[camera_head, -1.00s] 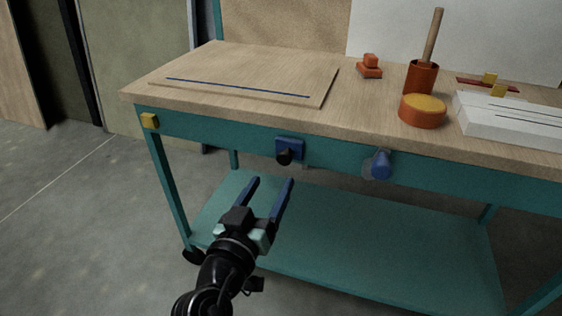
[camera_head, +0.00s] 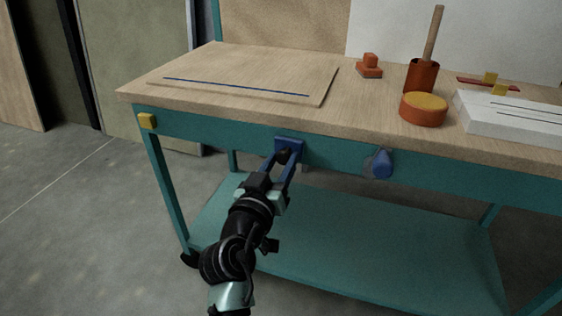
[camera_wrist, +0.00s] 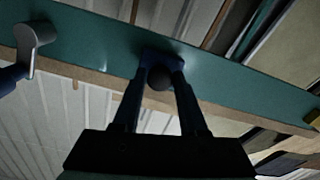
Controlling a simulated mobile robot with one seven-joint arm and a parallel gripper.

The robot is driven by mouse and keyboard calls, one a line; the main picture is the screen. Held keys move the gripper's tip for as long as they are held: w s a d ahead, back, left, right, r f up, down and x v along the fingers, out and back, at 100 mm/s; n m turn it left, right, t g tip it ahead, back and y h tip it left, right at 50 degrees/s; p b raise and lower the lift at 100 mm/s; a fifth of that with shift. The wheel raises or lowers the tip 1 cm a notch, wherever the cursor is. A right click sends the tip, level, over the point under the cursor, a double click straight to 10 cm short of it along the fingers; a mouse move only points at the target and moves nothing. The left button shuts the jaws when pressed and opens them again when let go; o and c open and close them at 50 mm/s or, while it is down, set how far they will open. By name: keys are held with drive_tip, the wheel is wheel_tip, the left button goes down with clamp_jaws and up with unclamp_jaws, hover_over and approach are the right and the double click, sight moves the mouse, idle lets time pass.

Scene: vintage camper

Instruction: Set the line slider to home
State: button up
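No label shows which part is the line slider. A dark round knob (camera_head: 284,156) stands out from a blue plate (camera_head: 290,143) on the teal front rail of the workbench. My gripper (camera_head: 284,157) reaches up to it with one blue finger on each side. In the wrist view the knob (camera_wrist: 160,78) sits between the fingertips, in front of the plate (camera_wrist: 163,56). The finger gap is about as wide as the knob; I cannot tell whether the fingers press on it. The fingers hide part of the plate.
A yellow block (camera_head: 148,121) marks the rail's left end. The tabletop holds a board with a blue line (camera_head: 235,86), an orange round block (camera_head: 424,110) and a white slotted block (camera_head: 510,119). The lower shelf (camera_head: 350,235) is clear.

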clamp_jaws()
idle(1.1)
